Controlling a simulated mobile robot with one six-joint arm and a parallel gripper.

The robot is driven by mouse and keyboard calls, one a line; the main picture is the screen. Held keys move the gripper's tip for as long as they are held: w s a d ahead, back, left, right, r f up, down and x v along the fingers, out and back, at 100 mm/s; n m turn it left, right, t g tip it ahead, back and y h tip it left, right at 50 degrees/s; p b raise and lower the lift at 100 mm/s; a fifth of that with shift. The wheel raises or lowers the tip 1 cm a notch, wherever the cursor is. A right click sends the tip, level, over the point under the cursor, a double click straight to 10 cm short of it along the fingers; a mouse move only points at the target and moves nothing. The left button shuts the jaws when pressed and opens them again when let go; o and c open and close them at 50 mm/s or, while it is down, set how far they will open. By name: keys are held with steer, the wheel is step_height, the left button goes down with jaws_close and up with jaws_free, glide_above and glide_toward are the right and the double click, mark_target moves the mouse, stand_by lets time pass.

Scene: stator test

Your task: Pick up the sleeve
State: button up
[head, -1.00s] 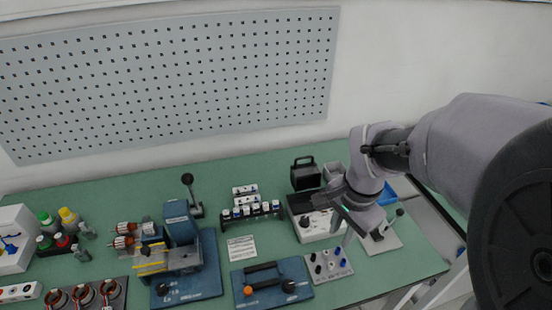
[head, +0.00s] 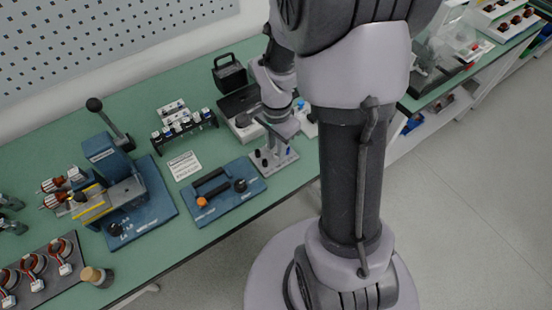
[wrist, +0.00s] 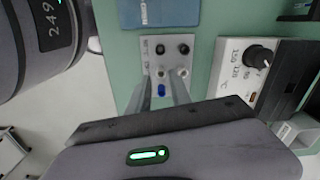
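A small light plate (wrist: 146,42) carries several small round pieces, and it also shows in the head view (head: 287,165). I cannot tell for sure which piece is the sleeve. My gripper (wrist: 163,75) points down over the plate with its two fingers apart, one on each side of a pale piece and the blue piece. No held piece shows between the fingers.
A grey and white box with a black knob (wrist: 258,55) stands close on the right in the wrist view. A blue board with handles (head: 222,205) lies beside the plate. A blue press (head: 120,185) and a bottle rack (head: 184,131) stand further left. The table's front edge is near.

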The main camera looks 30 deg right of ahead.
mark_target(276, 153)
step_height(276, 153, down, 4)
steer(key=shift+r+b, duration=0.1)
steer(key=shift+b, duration=0.55)
steer(key=shift+r, duration=0.2)
jaws_close()
